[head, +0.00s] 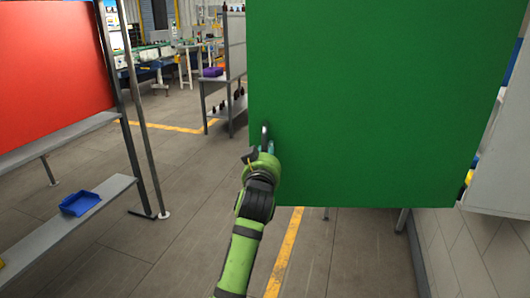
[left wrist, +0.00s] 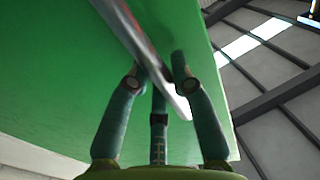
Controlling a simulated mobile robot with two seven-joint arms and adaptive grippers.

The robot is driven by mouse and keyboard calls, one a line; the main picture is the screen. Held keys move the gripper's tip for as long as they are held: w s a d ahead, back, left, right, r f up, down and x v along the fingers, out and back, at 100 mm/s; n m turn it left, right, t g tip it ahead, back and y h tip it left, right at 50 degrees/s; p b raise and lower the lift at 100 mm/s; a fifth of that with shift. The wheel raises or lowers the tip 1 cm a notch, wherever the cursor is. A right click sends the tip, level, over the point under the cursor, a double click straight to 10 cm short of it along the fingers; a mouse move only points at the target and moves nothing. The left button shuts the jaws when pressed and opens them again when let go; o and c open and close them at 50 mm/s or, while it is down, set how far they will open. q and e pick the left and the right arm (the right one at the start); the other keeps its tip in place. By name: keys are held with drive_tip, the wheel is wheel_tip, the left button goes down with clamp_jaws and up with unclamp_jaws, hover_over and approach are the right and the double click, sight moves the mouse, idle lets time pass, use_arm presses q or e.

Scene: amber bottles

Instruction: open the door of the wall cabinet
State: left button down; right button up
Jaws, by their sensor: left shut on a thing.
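The green door (head: 375,100) of the wall cabinet fills the upper right of the head view. It stands swung out from the pale cabinet body (head: 500,150) at the right edge. A metal bar handle (head: 265,134) sits near the door's lower left corner. My left gripper (head: 264,150) is shut on this handle. In the left wrist view the fingers (left wrist: 160,85) close around the shiny handle (left wrist: 138,40) in front of the green door face (left wrist: 60,80). My right gripper is in neither view.
A red panel (head: 50,70) with grey shelves stands at the left, a blue tray (head: 80,203) on its lower shelf. A grey workbench (head: 215,85) stands behind the door's left edge. Small yellow and blue items show beside the cabinet. The floor between is clear.

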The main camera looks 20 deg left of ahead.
use_arm(q)
drive_tip(key=shift+s+d+r, duration=0.1)
drive_tip(key=shift+s+r, duration=0.05)
drive_tip(key=shift+s, duration=0.15)
drive_tip(key=c, duration=1)
unclamp_jaws()
drive_tip(key=shift+c, duration=0.2)
drive_tip(key=v, duration=0.7)
drive_tip(key=shift+s, duration=0.3)
